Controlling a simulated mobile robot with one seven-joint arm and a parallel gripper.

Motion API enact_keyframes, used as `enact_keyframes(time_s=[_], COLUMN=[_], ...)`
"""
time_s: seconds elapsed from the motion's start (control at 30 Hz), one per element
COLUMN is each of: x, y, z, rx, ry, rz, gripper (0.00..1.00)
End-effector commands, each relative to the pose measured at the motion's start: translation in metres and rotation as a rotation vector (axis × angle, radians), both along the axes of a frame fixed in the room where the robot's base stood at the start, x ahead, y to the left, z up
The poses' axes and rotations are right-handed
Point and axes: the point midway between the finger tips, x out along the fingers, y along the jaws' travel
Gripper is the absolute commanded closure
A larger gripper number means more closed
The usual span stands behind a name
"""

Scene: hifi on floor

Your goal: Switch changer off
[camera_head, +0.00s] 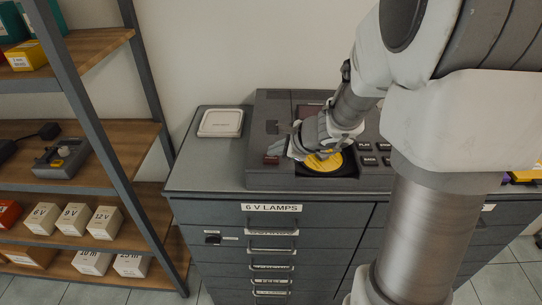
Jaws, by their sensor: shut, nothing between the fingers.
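The changer (259,130), a dark grey box, stands on top of the grey drawer cabinet. A disc with a yellow label (325,162) shows in its top, partly behind my gripper. A small dark red button or switch (271,160) sits at its front left, just left of my gripper. Several dark keys (368,160) with white lettering are to the right of the disc. My gripper (296,152) is shut and empty, low over the changer between the red switch and the disc. I cannot tell whether it touches anything. My arm hides much of the changer's right side.
A white square box (221,123) lies left of the changer on the drawer cabinet (205,178). A shelf rack (97,120) with boxes and a grey device (62,158) stands at left. Bare cabinet top is left and in front of the changer.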

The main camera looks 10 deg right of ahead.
Motion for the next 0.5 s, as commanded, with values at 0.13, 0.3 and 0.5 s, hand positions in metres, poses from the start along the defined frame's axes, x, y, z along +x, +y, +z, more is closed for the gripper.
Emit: enact_keyframes(time_s=[0.13, 0.3, 0.5], x=[0.0001, 0.0001, 0.0002], y=[0.0, -0.0001, 0.0], z=[0.0048, 0.0043, 0.0131], rx=[-0.001, -0.001, -0.001], ry=[-0.001, 0.0, -0.001], rz=[0.0, 0.001, 0.001], gripper=[1.0, 1.0, 1.0])
